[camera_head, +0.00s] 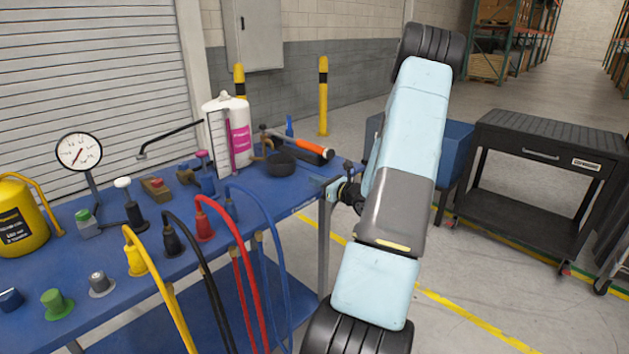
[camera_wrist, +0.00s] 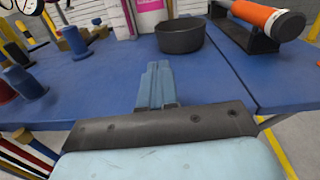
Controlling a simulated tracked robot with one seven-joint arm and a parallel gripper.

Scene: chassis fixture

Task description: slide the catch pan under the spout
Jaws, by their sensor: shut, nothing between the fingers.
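The catch pan, a small round black pan (camera_head: 280,165), sits on the blue bench top near its right end. It also shows in the wrist view (camera_wrist: 180,38), just beyond my fingertips and slightly right. My gripper (camera_wrist: 158,66) is shut and empty, its fingers pointing at the pan's near side with a gap of bare bench between. In the head view my gripper (camera_head: 328,184) is at the bench's right edge. A white jug with a pink label (camera_head: 238,135) stands behind and left of the pan. A small brass-coloured fitting (camera_head: 259,150) beside it may be the spout; I cannot tell.
An orange-and-black cylindrical tool (camera_head: 305,147) lies in a holder right of the pan. Bottles, knobs and coloured hoses (camera_head: 205,225) crowd the bench's left part. A gauge (camera_head: 79,152) stands at the far left. A black cart (camera_head: 540,160) stands to the right on open floor.

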